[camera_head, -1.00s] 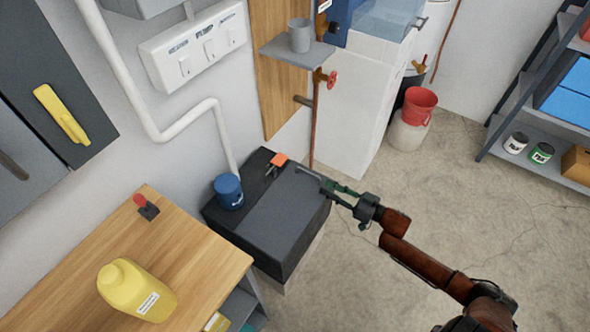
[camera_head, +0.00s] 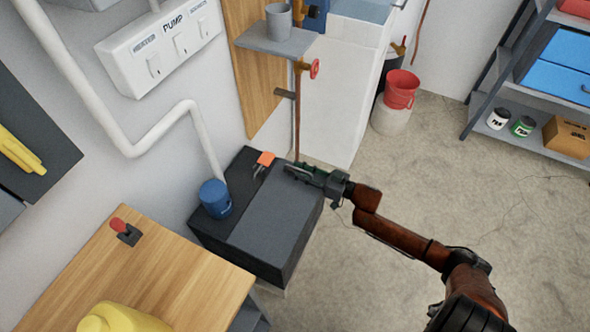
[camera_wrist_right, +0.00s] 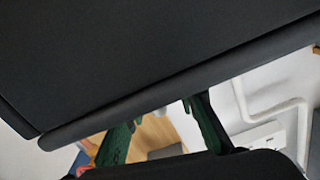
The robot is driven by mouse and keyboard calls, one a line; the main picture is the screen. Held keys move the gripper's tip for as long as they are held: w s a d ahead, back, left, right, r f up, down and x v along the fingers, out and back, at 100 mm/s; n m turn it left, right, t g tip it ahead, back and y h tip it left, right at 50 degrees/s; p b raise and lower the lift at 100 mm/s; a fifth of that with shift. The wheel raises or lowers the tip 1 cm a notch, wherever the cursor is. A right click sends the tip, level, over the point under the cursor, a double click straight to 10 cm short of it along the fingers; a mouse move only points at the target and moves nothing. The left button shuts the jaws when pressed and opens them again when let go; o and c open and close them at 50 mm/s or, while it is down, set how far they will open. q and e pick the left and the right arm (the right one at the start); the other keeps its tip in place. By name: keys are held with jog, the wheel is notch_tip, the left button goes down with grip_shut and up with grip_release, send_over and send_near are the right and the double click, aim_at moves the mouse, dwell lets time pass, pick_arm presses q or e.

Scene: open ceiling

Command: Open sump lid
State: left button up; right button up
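The sump is a low dark box (camera_head: 208,232) against the wall, with a flat dark grey lid (camera_head: 272,212) lying level on top. My right gripper (camera_head: 300,172) is at the lid's far right corner, over the spot of the bar handle, which it mostly hides. In the right wrist view a dark panel with a rounded edge (camera_wrist_right: 180,85) fills the top and cuts across the gripper. The two green fingers of the right gripper (camera_wrist_right: 163,135) stand apart beyond it. I cannot tell whether the handle lies between them. My left gripper is out of view.
A blue can (camera_head: 215,198) and an orange-handled tool (camera_head: 264,162) sit on the box beside the lid. A wooden bench (camera_head: 170,270) stands in front, and a shelf with a grey cup (camera_head: 278,20) overhangs behind. The floor to the right is clear.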

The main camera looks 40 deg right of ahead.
jog(key=shift+w, duration=0.2)
jog(key=shift+c, duration=0.6)
grip_shut()
